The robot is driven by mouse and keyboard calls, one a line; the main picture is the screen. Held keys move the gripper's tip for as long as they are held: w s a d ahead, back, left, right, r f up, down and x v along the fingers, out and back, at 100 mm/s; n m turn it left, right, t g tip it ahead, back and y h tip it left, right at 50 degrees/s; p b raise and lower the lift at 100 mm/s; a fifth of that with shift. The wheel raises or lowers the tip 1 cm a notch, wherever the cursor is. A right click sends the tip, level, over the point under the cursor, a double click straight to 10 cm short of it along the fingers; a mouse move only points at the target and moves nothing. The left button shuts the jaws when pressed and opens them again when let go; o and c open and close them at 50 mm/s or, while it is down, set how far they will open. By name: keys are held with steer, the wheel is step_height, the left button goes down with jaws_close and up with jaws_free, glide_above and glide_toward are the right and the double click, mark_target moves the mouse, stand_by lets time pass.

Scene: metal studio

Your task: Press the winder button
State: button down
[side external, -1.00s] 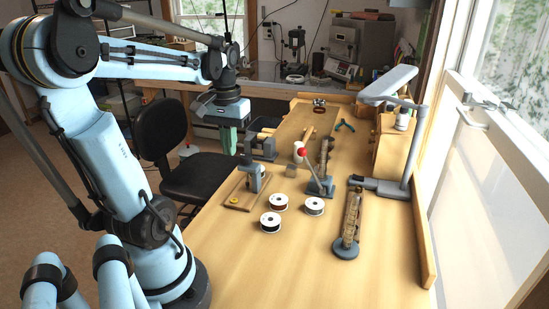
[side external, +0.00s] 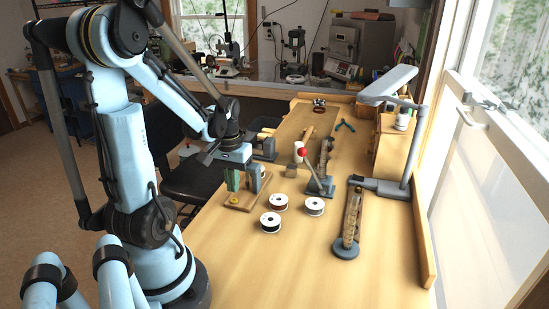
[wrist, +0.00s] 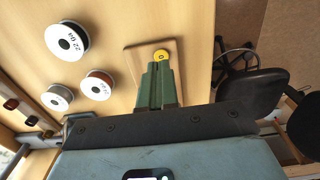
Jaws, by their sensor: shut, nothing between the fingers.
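The winder is a small grey device (side external: 254,181) on a wooden base (side external: 239,205) near the bench's left edge. Its round yellow button (side external: 234,199) sits at the near left of that base. In the wrist view the yellow button (wrist: 161,55) shows just past the tips of my green fingers, with the wooden base (wrist: 136,58) around it. My gripper (side external: 232,188) is shut and empty, pointing down above the base near the button. Whether the fingertips touch the button cannot be told. My fingers hide part of the base and the grey device in the wrist view.
Three wire spools, (side external: 270,222), (side external: 279,202) and (side external: 314,206), lie right of the winder. A red-knobbed lever press (side external: 320,184) and a grey vise (side external: 264,148) stand behind. A black chair (side external: 190,187) is left of the bench.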

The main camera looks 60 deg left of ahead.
mark_target(235, 200)
steer(key=shift+f, duration=1.55)
steer(key=shift+f, duration=0.8)
steer(key=shift+r, duration=0.15)
step_height(235, 200, up, 9)
steer(key=shift+w, duration=0.1)
